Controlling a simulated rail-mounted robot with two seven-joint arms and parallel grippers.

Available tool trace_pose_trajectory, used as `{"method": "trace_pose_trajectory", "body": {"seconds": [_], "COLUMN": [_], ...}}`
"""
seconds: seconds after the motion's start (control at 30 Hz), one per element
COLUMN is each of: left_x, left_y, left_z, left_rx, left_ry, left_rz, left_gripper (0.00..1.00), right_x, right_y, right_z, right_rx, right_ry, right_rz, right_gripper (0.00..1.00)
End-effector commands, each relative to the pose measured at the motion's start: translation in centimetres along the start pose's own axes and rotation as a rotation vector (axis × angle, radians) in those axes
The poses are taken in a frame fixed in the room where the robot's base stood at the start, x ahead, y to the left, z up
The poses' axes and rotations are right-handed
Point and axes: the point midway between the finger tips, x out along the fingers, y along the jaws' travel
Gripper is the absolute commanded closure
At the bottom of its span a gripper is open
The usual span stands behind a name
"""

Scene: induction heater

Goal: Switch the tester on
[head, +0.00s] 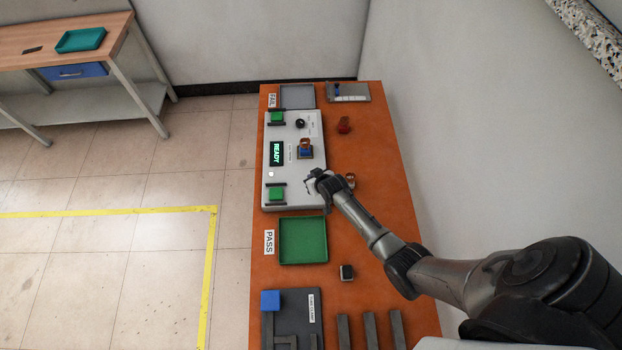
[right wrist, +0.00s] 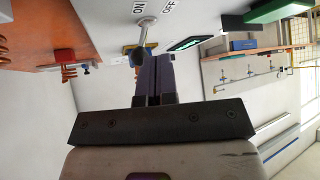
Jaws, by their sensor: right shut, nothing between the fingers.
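The tester (head: 278,163) is a pale grey box on the orange table, with a lit green READY display (head: 276,153). The lit display also shows in the right wrist view (right wrist: 188,44). A silver toggle lever (right wrist: 147,24) with a rounded end stands by the ON and OFF labels in that view; which way it is thrown I cannot tell. My right gripper (head: 313,181) is over the tester's near right corner and hides the lever in the head view. Its fingers (right wrist: 153,60) are shut and empty, close beside the lever; contact is unclear. My left gripper is out of view.
Two green buttons (head: 276,194) sit in dark guards on the tester. A copper-and-blue part (head: 305,151) sits at its middle right. A green PASS tray (head: 303,240) lies nearer, a grey FAIL tray (head: 297,97) farther. A red-based part (head: 344,126) stands right of the tester.

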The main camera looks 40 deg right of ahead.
Motion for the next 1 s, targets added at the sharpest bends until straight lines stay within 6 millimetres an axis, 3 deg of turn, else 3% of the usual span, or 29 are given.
{"method": "trace_pose_trajectory", "body": {"seconds": [0.67,0.9,1.0], "left_x": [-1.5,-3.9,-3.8], "left_y": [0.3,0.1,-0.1], "left_z": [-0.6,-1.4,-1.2], "left_rx": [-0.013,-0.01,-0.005], "left_ry": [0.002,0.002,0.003], "left_rz": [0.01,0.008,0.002], "left_gripper": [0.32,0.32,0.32], "right_x": [-1.0,-2.7,-4.2], "right_y": [-0.6,-3.4,-2.8], "right_z": [-0.8,-1.4,-0.8], "right_rx": [0.001,0.001,-0.001], "right_ry": [0.0,0.0,0.001], "right_rz": [-0.002,-0.001,0.001], "right_gripper": [1.0,1.0,1.0]}}
